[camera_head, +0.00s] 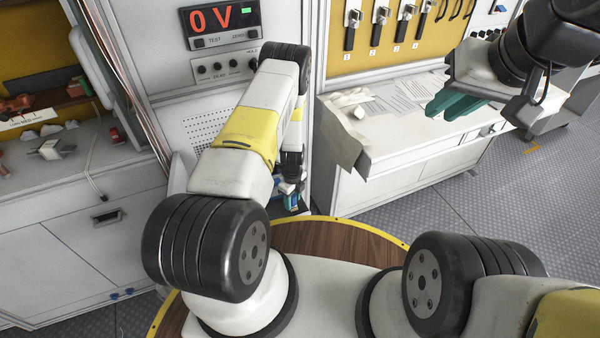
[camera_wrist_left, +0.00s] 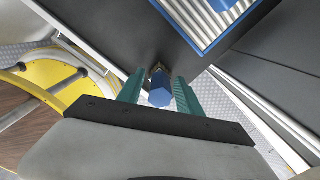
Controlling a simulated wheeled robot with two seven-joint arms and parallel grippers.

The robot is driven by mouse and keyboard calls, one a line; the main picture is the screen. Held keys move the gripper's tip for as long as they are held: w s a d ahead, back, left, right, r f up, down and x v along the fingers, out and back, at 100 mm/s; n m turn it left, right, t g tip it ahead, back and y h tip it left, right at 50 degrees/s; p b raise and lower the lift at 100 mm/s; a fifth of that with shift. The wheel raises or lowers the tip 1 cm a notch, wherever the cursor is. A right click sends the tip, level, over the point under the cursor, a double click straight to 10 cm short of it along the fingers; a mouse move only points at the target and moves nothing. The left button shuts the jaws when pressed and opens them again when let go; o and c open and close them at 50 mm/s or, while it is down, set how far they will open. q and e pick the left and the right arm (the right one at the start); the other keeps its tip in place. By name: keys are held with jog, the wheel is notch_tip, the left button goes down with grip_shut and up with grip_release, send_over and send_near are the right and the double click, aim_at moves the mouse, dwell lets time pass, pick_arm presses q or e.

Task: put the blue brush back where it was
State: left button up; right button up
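The blue brush (camera_wrist_left: 160,92) shows end-on in the left wrist view, its blue handle facing the camera. Its far end, with a small brownish part, is close to a dark grey surface (camera_wrist_left: 120,30); I cannot tell whether it touches. My left gripper (camera_wrist_left: 160,82) has its teal fingers on either side of the handle, with a gap visible at least on the left. In the head view my left gripper (camera_head: 290,188) is small and mostly hidden beyond my arm. My right gripper (camera_head: 455,104) is raised at the upper right, with no object visible in it.
A blue-framed ribbed panel (camera_wrist_left: 208,20) lies close to the brush. A white cabinet with a voltage display (camera_head: 222,17) stands behind my left arm. A workbench (camera_head: 75,165) is at left. A white table (camera_head: 400,135) with papers is at right, under my right gripper.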

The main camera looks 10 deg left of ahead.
pick_arm(q)
jog(key=shift+r, duration=0.1)
notch_tip(320, 180, up, 12)
jog(key=shift+d+f, duration=0.1)
jog(key=shift+d, duration=0.05)
jog(key=s+d+r+n+t+h, duration=0.15)
jog(key=r+n, duration=0.45)
jog(key=r, duration=1.1)
jog(key=s+r+n+t, duration=0.2)
jog(key=r+n, duration=0.3)
jog(key=r, duration=1.2)
jog(key=s+r+n+t, duration=0.1)
jog(key=s+r+n, duration=0.4)
jog(key=s, duration=0.5)
jog(key=s+r+n+t, duration=0.1)
jog(key=s+r+n, duration=0.5)
jog(key=s+r, duration=0.4)
jog(key=shift+s+d+r+n+t+h, duration=0.3)
jog(key=shift+s+t+h, duration=0.05)
jog(key=shift+s+h, duration=0.1)
jog(key=shift+a, duration=0.1)
